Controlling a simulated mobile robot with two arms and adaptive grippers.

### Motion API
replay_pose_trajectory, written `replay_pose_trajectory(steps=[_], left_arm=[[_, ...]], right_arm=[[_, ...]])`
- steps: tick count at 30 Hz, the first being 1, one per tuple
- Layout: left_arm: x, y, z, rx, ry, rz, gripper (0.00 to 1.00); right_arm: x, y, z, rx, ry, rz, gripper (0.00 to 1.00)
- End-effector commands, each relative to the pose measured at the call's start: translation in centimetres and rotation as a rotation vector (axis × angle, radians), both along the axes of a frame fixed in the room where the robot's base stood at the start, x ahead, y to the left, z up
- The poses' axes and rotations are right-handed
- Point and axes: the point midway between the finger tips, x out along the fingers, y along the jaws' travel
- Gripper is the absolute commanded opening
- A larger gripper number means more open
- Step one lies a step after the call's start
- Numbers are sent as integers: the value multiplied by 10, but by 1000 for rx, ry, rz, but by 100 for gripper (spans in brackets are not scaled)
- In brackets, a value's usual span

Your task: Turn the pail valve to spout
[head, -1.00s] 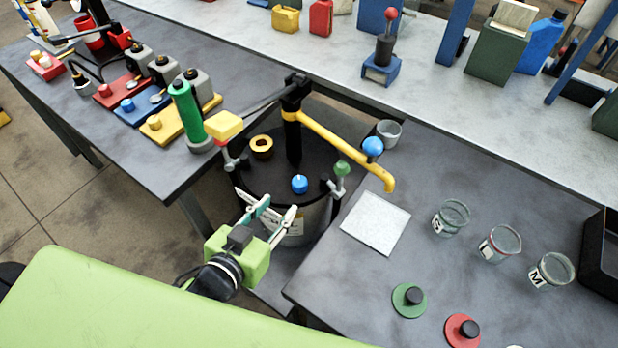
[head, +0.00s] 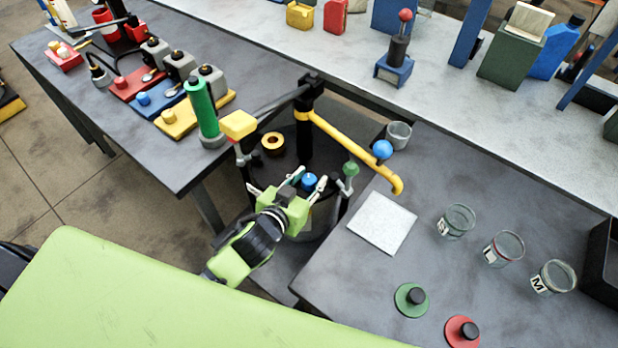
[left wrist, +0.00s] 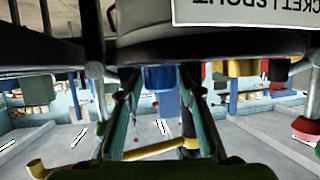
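The pail (head: 256,184) stands in the gap between two tables, with a dark lid, a black pump column (head: 305,137) and a yellow spout pipe (head: 345,143). A blue valve knob (head: 309,181) sits near the lid's front edge. My left gripper (head: 307,184) is open at the knob, in front of the pail. The left wrist view is upside down. It shows the blue knob (left wrist: 160,78) between the two spread fingers, with gaps at both sides. A white label (left wrist: 245,12) on the pail reads partly "CKET" and "SPOUT". My right gripper is not in view.
The right table holds a white pad (head: 382,222), several glass jars (head: 455,221) and coloured lids (head: 411,299). A green cylinder (head: 202,106) stands on the left table.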

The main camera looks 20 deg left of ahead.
Motion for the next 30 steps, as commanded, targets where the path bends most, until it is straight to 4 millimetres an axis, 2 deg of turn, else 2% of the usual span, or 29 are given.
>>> replay_pose_trajectory(steps=[4, 7, 20, 30], left_arm=[[0, 0, 0, 0, 0, 0, 32], [0, 0, 0, 0, 0, 0, 6], [0, 1, 2, 5, -1, -57, 5], [1, 4, 3, 12, -1, -297, 5]], right_arm=[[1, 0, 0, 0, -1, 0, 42], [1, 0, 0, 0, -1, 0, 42], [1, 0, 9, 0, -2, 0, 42], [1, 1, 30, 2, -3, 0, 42]])
